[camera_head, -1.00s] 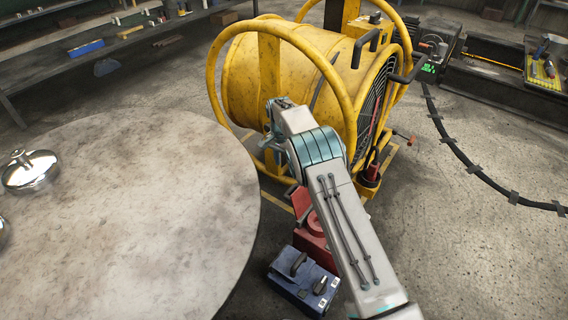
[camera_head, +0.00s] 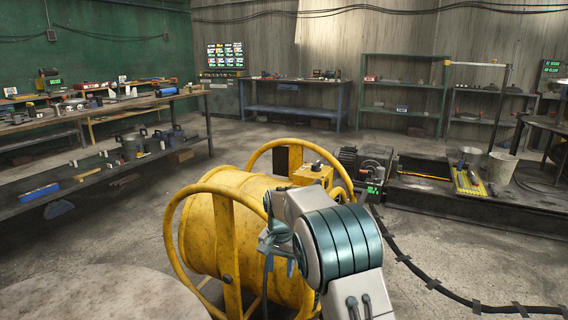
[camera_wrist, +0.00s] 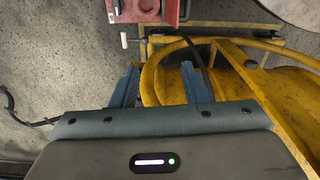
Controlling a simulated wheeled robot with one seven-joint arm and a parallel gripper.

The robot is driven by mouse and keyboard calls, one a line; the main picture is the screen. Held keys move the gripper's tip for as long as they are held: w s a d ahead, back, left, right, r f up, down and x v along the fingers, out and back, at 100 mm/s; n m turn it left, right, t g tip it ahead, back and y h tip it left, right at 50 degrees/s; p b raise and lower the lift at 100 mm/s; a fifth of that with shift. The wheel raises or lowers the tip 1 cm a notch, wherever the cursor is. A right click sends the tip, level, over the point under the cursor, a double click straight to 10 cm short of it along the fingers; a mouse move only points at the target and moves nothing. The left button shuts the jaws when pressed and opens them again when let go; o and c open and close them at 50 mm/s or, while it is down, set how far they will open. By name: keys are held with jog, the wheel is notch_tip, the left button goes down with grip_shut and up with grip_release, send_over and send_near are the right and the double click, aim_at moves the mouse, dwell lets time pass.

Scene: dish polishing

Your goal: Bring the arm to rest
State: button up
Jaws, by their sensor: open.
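My gripper (camera_wrist: 160,82) shows in the wrist view with its two blue fingers apart and nothing between them. In the head view my gripper (camera_head: 274,243) is partly hidden behind my wrist, in front of the yellow drum-shaped blower. My arm is raised and bent at the lower middle of the head view. It holds nothing that I can see.
The yellow blower (camera_head: 205,222) with its tube frame stands close beyond my gripper and fills the right of the wrist view. A round table (camera_head: 100,295) is at the lower left. A red box (camera_wrist: 150,12) lies on the floor.

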jog(key=s+d+r+n+p, duration=0.1)
jog(key=s+d+r+p, duration=0.35)
jog(key=r, duration=0.35)
jog(key=s+d+r+t+p, duration=0.1)
jog(key=s+d+r+p, duration=0.2)
jog(key=s+r, duration=0.35)
jog(key=s+d+r+n+p, duration=0.1)
jog(key=s+d+r+p, duration=0.35)
jog(key=r, duration=0.35)
jog(key=s+d+r+n+p, duration=0.1)
jog(key=s+d+r+p, duration=0.1)
jog(key=s, duration=0.7)
jog(key=s+d+r+n+t+p, duration=0.1)
jog(key=s+d+r+p, duration=0.1)
jog(key=s+r+p, duration=0.3)
jog(key=s+p, duration=0.1)
jog(key=s, duration=0.3)
jog(key=shift+s+r, duration=0.15)
jog(key=shift+s, duration=0.2)
jog(key=shift+c, duration=0.5)
